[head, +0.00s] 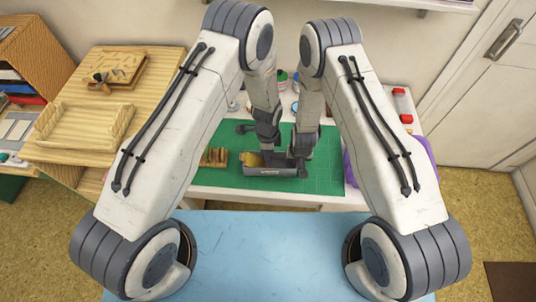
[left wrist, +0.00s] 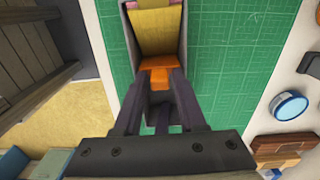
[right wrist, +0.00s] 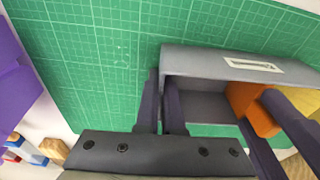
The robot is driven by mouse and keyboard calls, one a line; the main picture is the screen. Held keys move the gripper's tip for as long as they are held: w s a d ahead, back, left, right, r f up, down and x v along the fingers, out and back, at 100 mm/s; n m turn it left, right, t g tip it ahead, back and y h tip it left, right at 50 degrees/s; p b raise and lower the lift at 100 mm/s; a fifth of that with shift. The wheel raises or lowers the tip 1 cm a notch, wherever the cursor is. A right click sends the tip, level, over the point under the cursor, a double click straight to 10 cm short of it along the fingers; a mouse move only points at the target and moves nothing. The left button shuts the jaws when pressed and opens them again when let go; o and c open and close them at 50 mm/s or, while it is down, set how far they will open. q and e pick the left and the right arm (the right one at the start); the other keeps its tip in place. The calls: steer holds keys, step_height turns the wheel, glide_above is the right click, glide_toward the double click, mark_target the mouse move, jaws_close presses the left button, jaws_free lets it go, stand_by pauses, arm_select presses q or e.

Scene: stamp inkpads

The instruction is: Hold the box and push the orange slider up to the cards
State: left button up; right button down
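The grey box (head: 275,171) stands on the green mat and also shows in the right wrist view (right wrist: 205,58). Yellow cards (left wrist: 153,32) stand inside it at one end. The orange slider (left wrist: 158,66) is in the box, close against the cards' near side; it also shows in the right wrist view (right wrist: 250,108). My left gripper (left wrist: 160,88) has its fingers on either side of the slider's orange tab, seemingly closed on it. My right gripper (right wrist: 162,90) has one finger on each side of the box's end wall and holds it. Part of the wall is hidden between the fingers.
The green mat (head: 326,178) has free room right of the box. A wooden rack (head: 214,157) stands left of the box. A purple item (right wrist: 15,75) lies past the mat's edge. A round blue-lidded jar (left wrist: 290,106) and wooden blocks (left wrist: 275,145) stand beyond the mat.

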arm_select(q)
jaws_close()
stand_by(1.3)
